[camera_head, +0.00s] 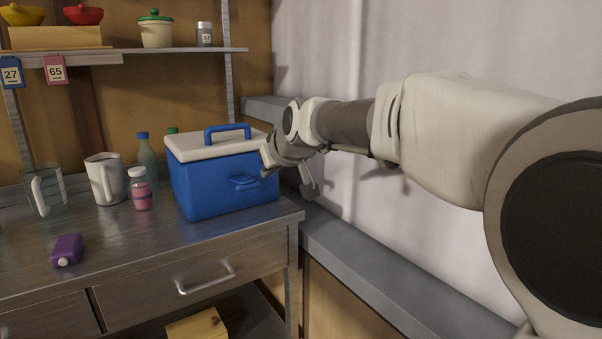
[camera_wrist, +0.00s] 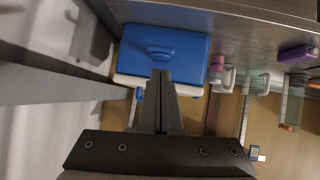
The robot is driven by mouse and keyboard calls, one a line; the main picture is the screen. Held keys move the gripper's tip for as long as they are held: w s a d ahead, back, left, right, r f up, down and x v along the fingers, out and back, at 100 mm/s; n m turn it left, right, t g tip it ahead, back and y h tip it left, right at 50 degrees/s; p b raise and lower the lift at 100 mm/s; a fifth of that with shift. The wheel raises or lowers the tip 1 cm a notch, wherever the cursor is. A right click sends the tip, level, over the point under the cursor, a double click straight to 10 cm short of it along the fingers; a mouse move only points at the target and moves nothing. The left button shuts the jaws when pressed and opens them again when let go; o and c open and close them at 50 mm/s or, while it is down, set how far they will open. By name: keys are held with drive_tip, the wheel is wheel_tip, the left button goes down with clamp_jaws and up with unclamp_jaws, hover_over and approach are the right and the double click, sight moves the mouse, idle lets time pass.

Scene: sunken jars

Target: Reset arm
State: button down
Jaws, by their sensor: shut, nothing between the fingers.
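My arm reaches in from the right in the head view. My gripper (camera_wrist: 160,76) is shut and empty in the wrist view, its fingers together over the blue cooler. In the head view the gripper end is partly hidden, at the right side of the cooler. The blue cooler (camera_head: 222,186) has a white lid and a blue handle and stands upright at the right end of the metal counter (camera_head: 150,245). It also shows in the wrist view (camera_wrist: 165,42). I cannot tell whether the gripper touches it.
Left of the cooler stand a pink-filled bottle (camera_head: 141,194), a white mug (camera_head: 106,180) and a glass pitcher (camera_head: 46,192). A purple bottle (camera_head: 67,249) lies near the counter front. A shelf (camera_head: 180,52) with pots hangs above. A white wall (camera_head: 420,45) is at right.

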drive_tip(key=s+d+f+m+g+h, duration=0.15)
drive_tip(key=s+d+f, duration=0.25)
drive_tip(key=s+d, duration=0.55)
drive_tip(key=s+d+f+m+g+h, duration=0.1)
drive_tip(key=s+d+f+m+h, duration=0.3)
drive_tip(key=s, duration=1)
drive_tip(key=s+d+f+m+g+y, duration=0.1)
drive_tip(key=s+d+f+g, duration=0.1)
drive_tip(key=s+d+f, duration=0.55)
drive_tip(key=s+r+p, duration=0.3)
drive_tip(key=r+p, duration=2.5)
drive_tip(key=r, duration=0.2)
drive_tip(key=shift+r+p, duration=0.3)
drive_tip(key=c, duration=1.6)
unclamp_jaws()
